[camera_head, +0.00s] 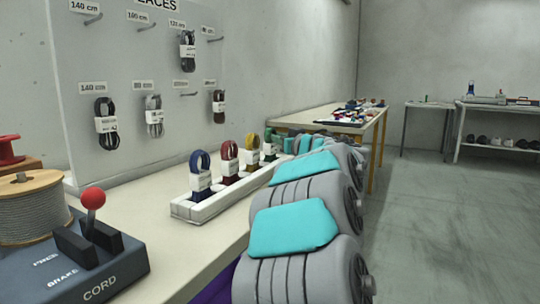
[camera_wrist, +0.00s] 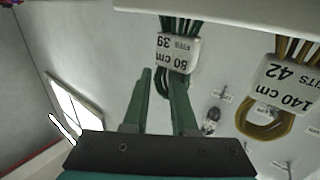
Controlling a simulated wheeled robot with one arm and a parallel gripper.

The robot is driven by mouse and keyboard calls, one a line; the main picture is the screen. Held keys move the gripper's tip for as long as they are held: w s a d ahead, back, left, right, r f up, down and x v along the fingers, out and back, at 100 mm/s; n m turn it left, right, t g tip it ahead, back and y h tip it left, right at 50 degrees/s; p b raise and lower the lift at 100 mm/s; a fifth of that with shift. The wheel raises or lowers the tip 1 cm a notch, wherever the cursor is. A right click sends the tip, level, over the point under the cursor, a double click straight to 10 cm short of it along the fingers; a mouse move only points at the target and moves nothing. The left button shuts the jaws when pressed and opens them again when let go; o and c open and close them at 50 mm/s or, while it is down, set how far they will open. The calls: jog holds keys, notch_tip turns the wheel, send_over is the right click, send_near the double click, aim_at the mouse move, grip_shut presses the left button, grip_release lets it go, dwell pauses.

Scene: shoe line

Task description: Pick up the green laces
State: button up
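The green laces (camera_head: 270,140) stand with a white band at the far end of a white rack (camera_head: 188,213) on the bench in the head view. In the wrist view, which looks upside down, the green laces (camera_wrist: 178,28) carry a white label (camera_wrist: 178,52) reading 80 cm, fits 39. My gripper (camera_wrist: 160,76) has two green fingers, apart, with their tips by the label and the lower loop. I cannot tell whether the laces lie between the fingers or just beyond them. In the head view my arm mostly hides the gripper.
Yellow laces (camera_head: 252,143) stand beside the green ones, also at right in the wrist view (camera_wrist: 265,122). Red laces (camera_head: 229,153) and blue laces (camera_head: 199,172) follow nearer. A pegboard (camera_head: 170,65) with hanging laces rises behind. A lever box (camera_head: 95,262) and cord spool (camera_head: 38,212) stand front left.

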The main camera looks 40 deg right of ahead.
jog(key=shift+w+d+r, duration=0.1)
jog(key=shift+w+d, duration=0.1)
jog(key=shift+w, duration=0.75)
jog(key=shift+w+d+r, duration=0.1)
jog(key=shift+w+d, duration=0.1)
jog(key=shift+w, duration=0.8)
jog(key=shift+w+d+r, duration=0.1)
jog(key=shift+w+d, duration=0.1)
jog(key=shift+w, duration=0.75)
grip_shut()
